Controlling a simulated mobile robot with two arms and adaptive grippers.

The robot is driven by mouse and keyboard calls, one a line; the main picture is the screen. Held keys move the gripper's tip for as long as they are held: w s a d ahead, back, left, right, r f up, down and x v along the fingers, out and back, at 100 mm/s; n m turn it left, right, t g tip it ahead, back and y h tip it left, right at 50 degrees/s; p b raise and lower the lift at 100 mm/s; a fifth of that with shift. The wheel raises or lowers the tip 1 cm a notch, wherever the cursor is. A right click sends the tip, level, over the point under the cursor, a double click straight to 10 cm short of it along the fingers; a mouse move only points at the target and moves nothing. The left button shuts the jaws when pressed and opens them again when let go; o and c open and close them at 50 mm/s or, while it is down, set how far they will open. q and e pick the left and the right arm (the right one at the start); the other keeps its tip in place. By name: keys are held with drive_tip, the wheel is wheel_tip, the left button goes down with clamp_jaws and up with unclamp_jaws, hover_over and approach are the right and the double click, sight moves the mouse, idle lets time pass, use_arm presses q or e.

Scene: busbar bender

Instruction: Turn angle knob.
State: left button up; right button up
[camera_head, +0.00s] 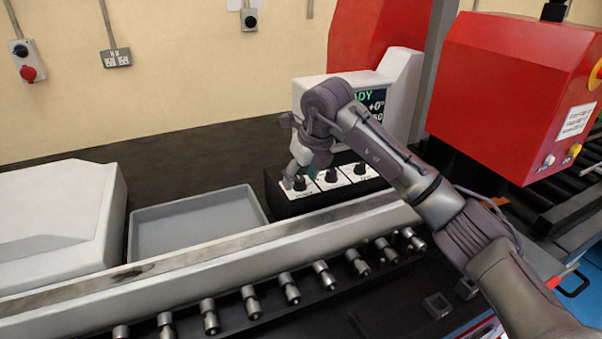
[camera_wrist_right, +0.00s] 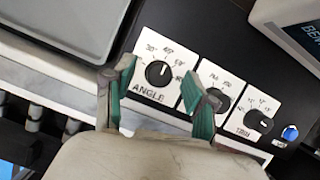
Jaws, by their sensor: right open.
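The black angle knob (camera_wrist_right: 158,73) sits on a white plate marked ANGLE, the leftmost of three knob plates. In the head view the angle knob (camera_head: 299,184) is at the left end of the black control box. My right gripper (camera_wrist_right: 157,88) is open, with its green-padded fingers on either side of the knob in the wrist view. I cannot tell whether they touch it. In the head view my right gripper (camera_head: 297,172) points down at this knob. My left gripper is not in view.
A middle knob (camera_head: 331,175) and the TRIM knob (camera_wrist_right: 265,123) sit to the right, close to the gripper. A display (camera_head: 376,104) stands behind, partly hidden by my arm. A grey tray (camera_head: 197,222) lies left of the box. A long rail (camera_head: 170,268) runs in front.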

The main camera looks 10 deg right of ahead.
drive_tip(key=shift+w+f, duration=0.1)
drive_tip(key=shift+f, duration=0.1)
drive_tip(key=shift+c, duration=0.2)
clamp_jaws()
